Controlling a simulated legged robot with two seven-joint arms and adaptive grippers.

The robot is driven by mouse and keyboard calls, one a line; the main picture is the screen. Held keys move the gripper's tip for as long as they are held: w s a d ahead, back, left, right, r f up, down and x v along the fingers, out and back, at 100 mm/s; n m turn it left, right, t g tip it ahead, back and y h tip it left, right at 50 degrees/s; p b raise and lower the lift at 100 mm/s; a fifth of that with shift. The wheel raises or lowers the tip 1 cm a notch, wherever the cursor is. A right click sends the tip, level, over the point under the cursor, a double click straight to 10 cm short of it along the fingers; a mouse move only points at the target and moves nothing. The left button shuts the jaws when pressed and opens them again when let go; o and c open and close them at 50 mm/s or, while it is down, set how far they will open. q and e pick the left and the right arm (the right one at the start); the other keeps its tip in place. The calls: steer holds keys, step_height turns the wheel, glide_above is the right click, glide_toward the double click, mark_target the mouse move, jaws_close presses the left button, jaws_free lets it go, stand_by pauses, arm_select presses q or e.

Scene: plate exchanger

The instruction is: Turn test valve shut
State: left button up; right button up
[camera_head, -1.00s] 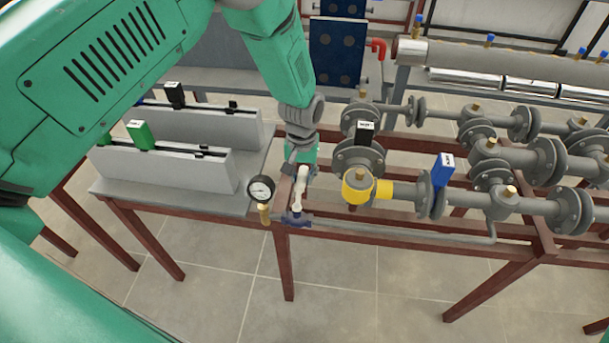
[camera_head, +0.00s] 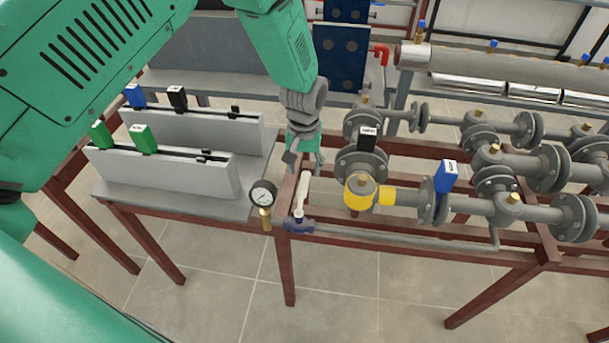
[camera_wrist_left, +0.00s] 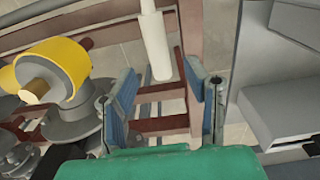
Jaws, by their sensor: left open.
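The test valve is a small blue valve body (camera_head: 297,224) on a thin pipe at the table's front edge, next to the gauge. Its white handle (camera_head: 303,193) points up and away from the pipe. In the left wrist view the white handle (camera_wrist_left: 155,45) comes in from the top, just beyond and roughly between the fingertips. My left gripper (camera_head: 304,166) is open and empty behind the handle; its blue-padded fingers also show in the left wrist view (camera_wrist_left: 160,92). They look apart from the handle. My right gripper is not in view.
A pressure gauge (camera_head: 263,194) stands just left of the valve. A yellow fitting (camera_head: 361,192) and flanged pipes with a blue-handled valve (camera_head: 446,177) lie to the right. A grey tray bench with green tags (camera_head: 143,139) is on the left.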

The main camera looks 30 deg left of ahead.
mark_target(304, 179)
arm_select(q)
step_height(304, 179, up, 8)
steer(key=shift+f, duration=0.15)
steer(key=shift+w+a, duration=0.1)
stand_by(0.5)
